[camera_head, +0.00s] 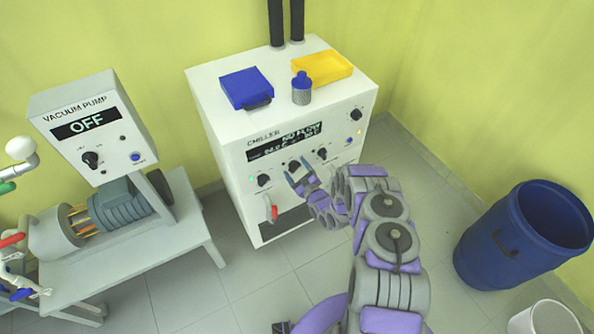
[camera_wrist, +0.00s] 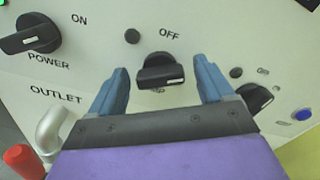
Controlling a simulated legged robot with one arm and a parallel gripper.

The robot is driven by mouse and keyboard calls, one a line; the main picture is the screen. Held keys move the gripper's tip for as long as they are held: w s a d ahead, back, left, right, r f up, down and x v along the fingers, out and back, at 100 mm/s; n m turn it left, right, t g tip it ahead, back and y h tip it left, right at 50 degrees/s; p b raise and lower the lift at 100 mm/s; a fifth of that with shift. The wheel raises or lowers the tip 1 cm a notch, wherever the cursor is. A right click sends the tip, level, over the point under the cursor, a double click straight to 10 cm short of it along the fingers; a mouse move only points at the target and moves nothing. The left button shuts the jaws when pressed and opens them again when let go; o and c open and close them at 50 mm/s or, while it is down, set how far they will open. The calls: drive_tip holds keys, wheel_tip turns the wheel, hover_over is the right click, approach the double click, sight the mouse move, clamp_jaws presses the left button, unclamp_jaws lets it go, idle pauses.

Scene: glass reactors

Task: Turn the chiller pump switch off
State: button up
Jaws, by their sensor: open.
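The white chiller (camera_head: 225,135) stands against the back wall, with its display (camera_head: 285,141) showing "NO FLOW" and smaller figures. Its front has a row of black rotary knobs. In the wrist view, the middle knob (camera_wrist: 160,73) sits below the word "OFF"; its white mark points right, and a label beneath it is partly hidden. I cannot read a "pump" label. My gripper (camera_wrist: 161,84) is open, with one blue finger on each side of this knob; contact cannot be told. In the head view my gripper (camera_head: 300,175) is in front of the chiller's knob row.
The power knob (camera_wrist: 28,38) is left of my gripper, and another knob (camera_wrist: 256,97) is close on its right. A red-handled outlet (camera_head: 271,209) projects below. A vacuum pump (camera_head: 95,125) reading "OFF" stands left; a blue barrel (camera_head: 520,235) stands right.

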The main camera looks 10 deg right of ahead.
drive_tip(key=shift+a, duration=0.1)
drive_tip(key=shift+c, duration=1.4)
drive_tip(key=c, duration=0.8)
drive_tip(key=shift+o, duration=0.2)
drive_tip(key=n+p, duration=0.2)
drive_tip(key=n, duration=0.3)
drive_tip(key=shift+n, duration=0.4)
drive_tip(key=n+p, duration=0.1)
drive_tip(key=n, duration=0.5)
drive_tip(key=shift+s+f, duration=0.1)
drive_tip(key=shift+a, duration=0.1)
